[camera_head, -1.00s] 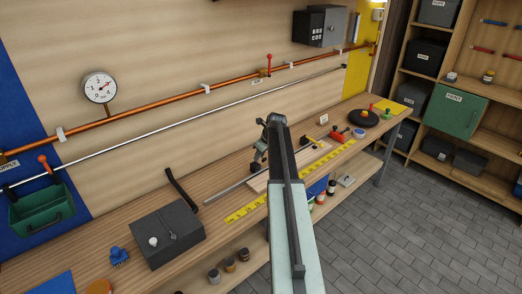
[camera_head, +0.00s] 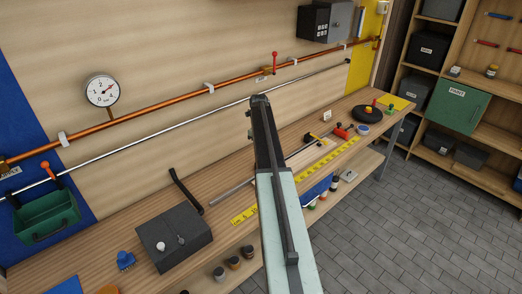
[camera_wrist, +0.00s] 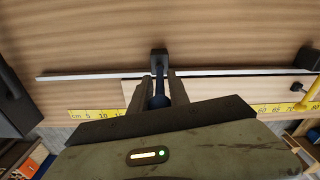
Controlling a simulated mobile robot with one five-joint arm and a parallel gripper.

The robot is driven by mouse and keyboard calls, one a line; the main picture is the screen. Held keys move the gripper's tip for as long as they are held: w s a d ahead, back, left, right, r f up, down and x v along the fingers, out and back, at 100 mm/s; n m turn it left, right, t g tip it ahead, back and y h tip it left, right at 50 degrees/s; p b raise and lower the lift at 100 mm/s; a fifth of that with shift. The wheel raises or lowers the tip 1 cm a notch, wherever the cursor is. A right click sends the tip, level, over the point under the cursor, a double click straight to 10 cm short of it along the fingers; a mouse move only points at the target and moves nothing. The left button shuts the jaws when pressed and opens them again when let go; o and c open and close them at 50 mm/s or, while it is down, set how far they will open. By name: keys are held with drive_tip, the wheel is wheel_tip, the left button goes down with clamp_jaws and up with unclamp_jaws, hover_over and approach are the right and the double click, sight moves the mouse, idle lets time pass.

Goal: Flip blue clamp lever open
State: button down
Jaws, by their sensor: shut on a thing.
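In the wrist view, a black clamp head (camera_wrist: 158,57) sits on a long metal bar (camera_wrist: 85,75) over a pale board (camera_wrist: 215,88). A dark blue lever (camera_wrist: 158,101) runs from the clamp head toward the camera. My gripper (camera_wrist: 159,84) has one finger on each side of this lever and is shut on it. The lever's near end is hidden by my gripper body. In the head view, my arm hides the clamp and my gripper; the bar's left end (camera_head: 228,191) shows beside it.
A yellow measuring tape (camera_head: 315,170) lies along the bench front. A dark grey box (camera_head: 172,238) with a raised black handle stands left. A yellow-handled tool (camera_wrist: 309,92) lies at the right. A copper pipe (camera_head: 180,99) with a gauge (camera_head: 102,91) runs along the wall.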

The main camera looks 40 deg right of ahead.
drive_tip(key=shift+w, duration=0.1)
idle(0.3)
drive_tip(key=c, duration=1.5)
unclamp_jaws()
drive_tip(key=r+p, duration=0.7)
drive_tip(key=p, duration=0.1)
drive_tip(key=shift+w+r, duration=0.2)
drive_tip(key=shift+r, duration=0.2)
